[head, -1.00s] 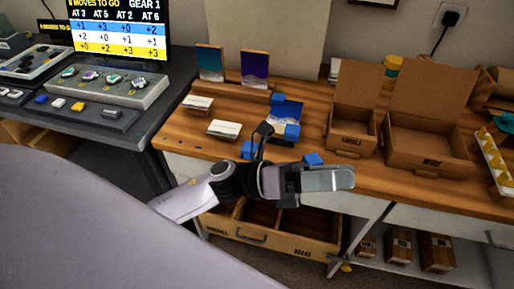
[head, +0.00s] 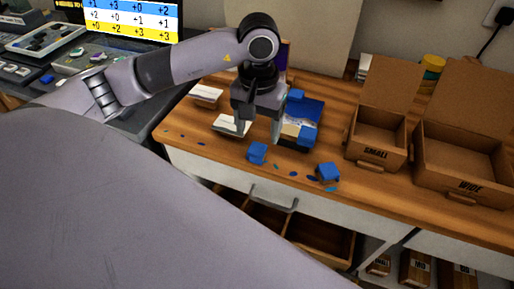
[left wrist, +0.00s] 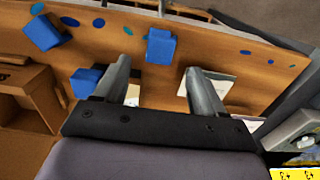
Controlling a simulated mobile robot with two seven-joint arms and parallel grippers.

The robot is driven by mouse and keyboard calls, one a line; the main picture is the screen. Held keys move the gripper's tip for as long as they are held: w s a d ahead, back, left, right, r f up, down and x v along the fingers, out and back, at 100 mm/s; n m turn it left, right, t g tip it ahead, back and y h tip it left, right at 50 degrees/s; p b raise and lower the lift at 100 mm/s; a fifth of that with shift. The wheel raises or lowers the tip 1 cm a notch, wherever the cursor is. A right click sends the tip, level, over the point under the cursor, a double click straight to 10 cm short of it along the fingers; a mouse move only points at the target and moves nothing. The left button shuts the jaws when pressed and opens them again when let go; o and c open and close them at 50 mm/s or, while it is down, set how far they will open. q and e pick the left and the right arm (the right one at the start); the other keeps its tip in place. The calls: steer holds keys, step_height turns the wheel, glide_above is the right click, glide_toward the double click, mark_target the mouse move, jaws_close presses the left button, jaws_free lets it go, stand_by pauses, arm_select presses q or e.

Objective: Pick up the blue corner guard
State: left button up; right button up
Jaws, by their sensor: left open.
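Blue corner guards are on the wooden desk. One loose guard (head: 257,152) lies near the front edge, and another (head: 327,172) lies to its right. Two more, one at the back (head: 296,96) and one at the front (head: 306,135), sit on the corners of a blue picture (head: 308,112). My left gripper (head: 260,128) points down, open and empty, just behind the nearer loose guard in the head view. The left wrist view shows that guard (left wrist: 160,46) just beyond the open fingers (left wrist: 157,70), apart from them. My right gripper is not in view.
White card stacks (head: 206,93) lie left of the gripper. Small flat blue and teal pieces (head: 293,174) are scattered along the front edge. Open cardboard boxes, small (head: 378,138) and wide (head: 462,170), stand at right. A drawer is open below the desk.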

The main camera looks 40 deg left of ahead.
mark_target(257, 149)
arm_select(q)
steer(key=shift+s+f+p, duration=0.15)
steer(key=shift+f+p, duration=0.05)
steer(key=shift+f, duration=1.3)
steer(key=shift+s+f+p, duration=0.1)
steer(key=shift+f+p, duration=0.1)
steer(key=shift+f, duration=1.3)
steer(key=c, duration=1.1)
